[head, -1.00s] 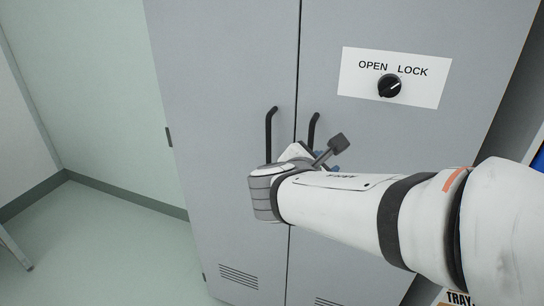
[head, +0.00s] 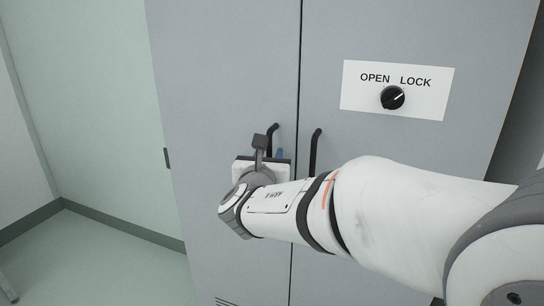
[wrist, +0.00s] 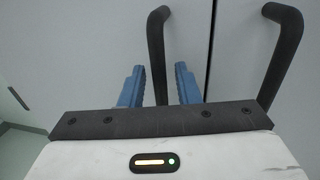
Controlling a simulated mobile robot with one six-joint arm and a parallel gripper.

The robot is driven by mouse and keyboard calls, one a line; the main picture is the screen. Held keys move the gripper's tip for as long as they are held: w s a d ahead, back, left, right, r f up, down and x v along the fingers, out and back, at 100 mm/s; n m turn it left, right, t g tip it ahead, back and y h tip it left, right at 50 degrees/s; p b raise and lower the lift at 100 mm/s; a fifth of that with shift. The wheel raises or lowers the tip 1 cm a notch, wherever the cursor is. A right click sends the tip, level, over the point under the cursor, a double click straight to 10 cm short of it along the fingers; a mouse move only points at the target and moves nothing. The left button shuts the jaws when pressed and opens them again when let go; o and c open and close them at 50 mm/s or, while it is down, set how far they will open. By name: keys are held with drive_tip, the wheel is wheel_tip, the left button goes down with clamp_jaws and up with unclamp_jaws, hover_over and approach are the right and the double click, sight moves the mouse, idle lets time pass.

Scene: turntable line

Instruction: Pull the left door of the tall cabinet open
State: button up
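The tall grey cabinet's left door (head: 215,90) is shut, flush with the right door along the centre seam. Its black bar handle (head: 274,132) is partly hidden behind my gripper; in the wrist view the handle (wrist: 156,40) runs down between my two blue fingers. My gripper (wrist: 158,72) is open, one finger on each side of the handle, with visible gaps. In the head view my gripper (head: 279,155) is mostly hidden by my wrist. Whether the fingers reach fully past the bar is unclear.
The right door's handle (head: 315,150) stands close to the right of my gripper. A knob (head: 392,97) on the OPEN/LOCK plate (head: 352,95) has its mark pointing up-right, toward LOCK. Clear floor (head: 90,260) lies left of the cabinet, before a pale green wall (head: 90,100).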

drive_tip(key=shift+w, duration=0.15)
drive_tip(key=shift+c, duration=0.4)
clamp_jaws()
